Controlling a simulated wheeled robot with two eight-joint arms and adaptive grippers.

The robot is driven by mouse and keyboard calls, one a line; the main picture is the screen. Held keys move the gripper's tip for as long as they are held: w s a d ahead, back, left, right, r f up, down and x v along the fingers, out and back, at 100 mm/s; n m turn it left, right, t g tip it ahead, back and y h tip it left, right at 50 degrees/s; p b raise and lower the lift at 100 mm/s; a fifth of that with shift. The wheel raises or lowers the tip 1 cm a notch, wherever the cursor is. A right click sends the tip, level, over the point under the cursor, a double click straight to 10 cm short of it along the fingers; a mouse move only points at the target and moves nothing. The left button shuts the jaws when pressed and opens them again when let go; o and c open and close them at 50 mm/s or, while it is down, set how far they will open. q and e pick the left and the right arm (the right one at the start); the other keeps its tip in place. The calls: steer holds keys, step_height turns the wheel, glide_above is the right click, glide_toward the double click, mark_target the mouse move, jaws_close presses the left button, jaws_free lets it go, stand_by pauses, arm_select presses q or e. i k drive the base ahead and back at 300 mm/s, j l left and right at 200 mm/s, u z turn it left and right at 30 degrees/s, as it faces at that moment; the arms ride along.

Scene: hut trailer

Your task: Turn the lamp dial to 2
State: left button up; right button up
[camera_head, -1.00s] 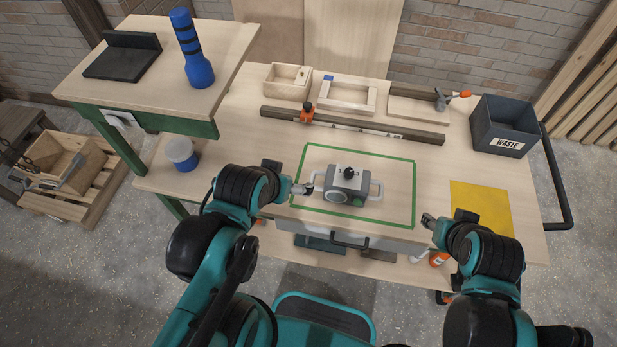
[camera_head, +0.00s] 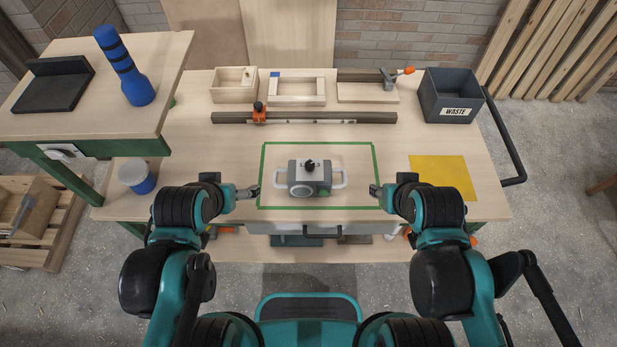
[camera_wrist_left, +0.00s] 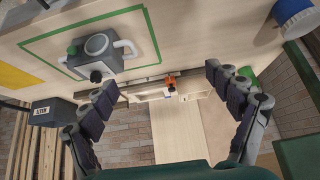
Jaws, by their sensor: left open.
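The lamp (camera_head: 300,189) is a grey box with a side handle at each end, a round front lens and a green spot. It stands inside a green-taped rectangle on the workbench. Its black dial (camera_head: 310,166) is on top; the dial's numbers are too small to read. The lamp (camera_wrist_left: 103,61) and dial (camera_wrist_left: 96,76) also show in the left wrist view. My left gripper (camera_head: 254,191) is just left of the lamp's left handle, apart from it. Its fingers (camera_wrist_left: 162,78) are spread and empty. My right gripper (camera_head: 375,190) is right of the lamp, apart from it; its jaw opening is unclear.
A long rail with an orange clamp (camera_head: 259,113) lies behind the lamp, with wooden boxes (camera_head: 234,86) beyond. A grey waste bin (camera_head: 455,97) stands back right. A yellow sheet (camera_head: 443,177) lies right. A blue-white tub (camera_head: 137,176) and raised side table (camera_head: 60,122) are left.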

mark_target(310, 165)
steer(key=k+z, duration=0.25)
steer(key=k, duration=0.15)
steer(key=k+l+z, duration=0.3)
steer(key=k+j, duration=0.1)
steer(key=k, duration=0.05)
